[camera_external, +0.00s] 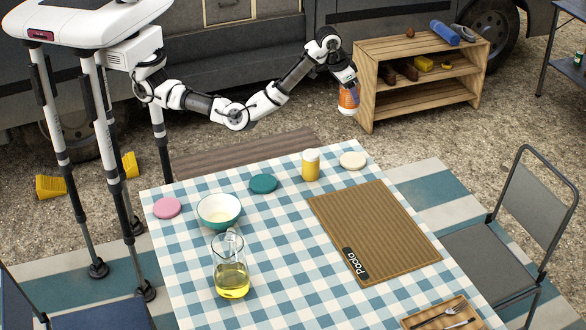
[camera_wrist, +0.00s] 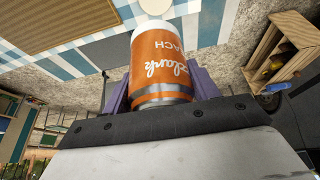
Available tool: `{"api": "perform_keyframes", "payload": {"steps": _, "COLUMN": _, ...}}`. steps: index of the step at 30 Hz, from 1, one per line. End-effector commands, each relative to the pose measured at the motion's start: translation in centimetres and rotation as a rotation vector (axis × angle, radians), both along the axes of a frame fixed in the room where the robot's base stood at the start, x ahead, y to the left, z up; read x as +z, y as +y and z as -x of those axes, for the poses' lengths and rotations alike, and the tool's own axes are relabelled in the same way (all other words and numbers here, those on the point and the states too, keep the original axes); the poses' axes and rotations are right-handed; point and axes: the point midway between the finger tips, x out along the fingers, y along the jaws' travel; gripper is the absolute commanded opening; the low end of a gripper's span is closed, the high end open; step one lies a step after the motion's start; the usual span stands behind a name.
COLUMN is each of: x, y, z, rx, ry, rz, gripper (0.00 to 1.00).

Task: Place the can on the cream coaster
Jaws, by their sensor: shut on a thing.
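My gripper (camera_external: 347,88) is shut on an orange can (camera_external: 348,99) and holds it in the air beyond the far right corner of the table. In the wrist view the can (camera_wrist: 162,65) has white lettering and a pale end, and sits between the purple fingers of my gripper (camera_wrist: 160,90). The cream coaster (camera_external: 353,161) lies flat and bare near the far right corner of the checked table. The can is above and behind it in the outside view, well apart from it.
A yellow can with a white top (camera_external: 311,165) stands left of the cream coaster. A teal coaster (camera_external: 263,184), a pink coaster (camera_external: 167,208), a bowl (camera_external: 219,210), a jug (camera_external: 231,270) and a brown mat (camera_external: 372,230) are on the table. A wooden shelf (camera_external: 366,110) stands behind.

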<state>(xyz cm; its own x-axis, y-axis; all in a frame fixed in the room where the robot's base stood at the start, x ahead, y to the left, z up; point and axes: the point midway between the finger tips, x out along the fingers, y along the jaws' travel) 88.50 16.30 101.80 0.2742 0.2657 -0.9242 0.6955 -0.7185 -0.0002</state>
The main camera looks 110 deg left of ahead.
Motion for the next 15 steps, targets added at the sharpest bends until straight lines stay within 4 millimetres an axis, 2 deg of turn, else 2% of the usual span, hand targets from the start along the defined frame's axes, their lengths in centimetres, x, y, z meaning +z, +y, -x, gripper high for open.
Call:
{"api": "perform_keyframes", "payload": {"steps": 2, "x": -0.3, "y": 0.6, "z": 0.1, "rx": 0.013, "ry": 0.000, "rz": -0.001, "gripper": 0.25}}
{"api": "perform_keyframes", "payload": {"steps": 5, "x": -1.9, "y": 0.8, "z": 0.1, "rx": 0.018, "ry": 0.002, "rz": 0.000, "gripper": 0.25}}
{"api": "perform_keyframes", "payload": {"steps": 15, "x": -10.8, "y": 0.7, "z": 0.2, "rx": 0.017, "ry": 0.003, "rz": 0.000, "gripper": 0.25}}
